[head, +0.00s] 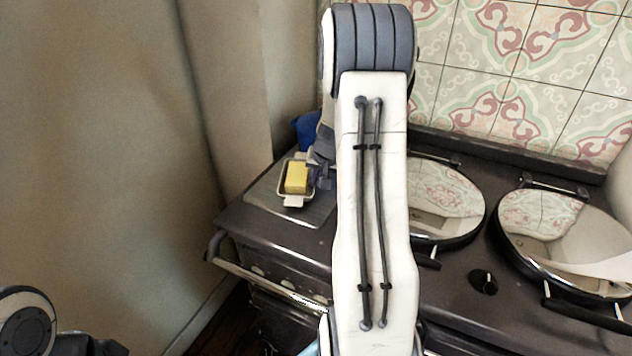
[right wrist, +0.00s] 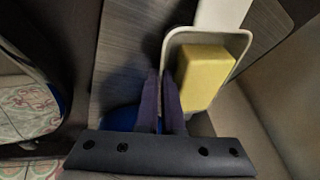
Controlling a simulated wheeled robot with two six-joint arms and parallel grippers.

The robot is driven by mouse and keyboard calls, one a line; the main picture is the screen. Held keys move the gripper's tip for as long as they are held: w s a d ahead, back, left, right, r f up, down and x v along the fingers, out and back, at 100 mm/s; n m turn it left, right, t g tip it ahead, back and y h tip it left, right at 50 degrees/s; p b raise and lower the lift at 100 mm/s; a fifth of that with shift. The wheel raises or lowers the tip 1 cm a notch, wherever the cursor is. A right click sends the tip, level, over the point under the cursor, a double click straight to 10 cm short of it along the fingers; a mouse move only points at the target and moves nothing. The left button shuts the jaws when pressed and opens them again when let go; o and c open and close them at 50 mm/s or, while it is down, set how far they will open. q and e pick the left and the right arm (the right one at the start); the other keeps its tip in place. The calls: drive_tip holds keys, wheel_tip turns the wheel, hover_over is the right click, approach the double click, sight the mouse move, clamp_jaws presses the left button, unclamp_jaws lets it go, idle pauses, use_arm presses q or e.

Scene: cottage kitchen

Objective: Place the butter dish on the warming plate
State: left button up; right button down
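The butter dish (head: 295,200) is a pale dish with a handle tab and a yellow block of butter in it. It shows over the far left part of the warming plate (head: 318,214), a grey ribbed plate at the stove's left end. I cannot tell whether it touches the plate. My right gripper (head: 318,172) is at the dish's right side, partly hidden by my arm. In the right wrist view its fingers (right wrist: 162,105) are close together on the side wall of the dish (right wrist: 236,42). The ribbed plate (right wrist: 122,60) shows below. Of my left arm only a part shows at lower left.
A blue object (head: 306,130) stands behind the dish, partly hidden by my right arm. Two round shiny lids (head: 445,200) (head: 560,235) cover the stove to the right. A rail (head: 265,283) runs along the stove's front. Walls close in at the left and back.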

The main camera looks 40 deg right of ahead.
drive_tip(key=c, duration=1.1)
unclamp_jaws()
drive_tip(key=shift+s+a+f, duration=0.1)
drive_tip(key=shift+s+f, duration=0.05)
drive_tip(key=shift+f, duration=0.1)
drive_tip(key=shift+o, duration=0.2)
drive_tip(key=shift+r, duration=0.1)
drive_tip(key=shift+r, duration=0.15)
drive_tip(key=v, duration=1.2)
drive_tip(key=s+a+n+g+y, duration=0.25)
drive_tip(key=a+n, duration=0.65)
drive_tip(key=a, duration=2)
drive_tip(key=s+a+f+n+g, duration=0.1)
drive_tip(key=s+a+n, duration=0.3)
drive_tip(key=s, duration=0.5)
drive_tip(key=s+a+f+n+g, duration=0.1)
drive_tip(key=s+a+n, duration=0.3)
drive_tip(key=s, duration=0.5)
drive_tip(key=a+f, duration=0.1)
drive_tip(key=a, duration=0.1)
drive_tip(key=shift+s+a+p, duration=0.2)
drive_tip(key=shift+a+p, duration=0.1)
drive_tip(key=shift+a, duration=0.1)
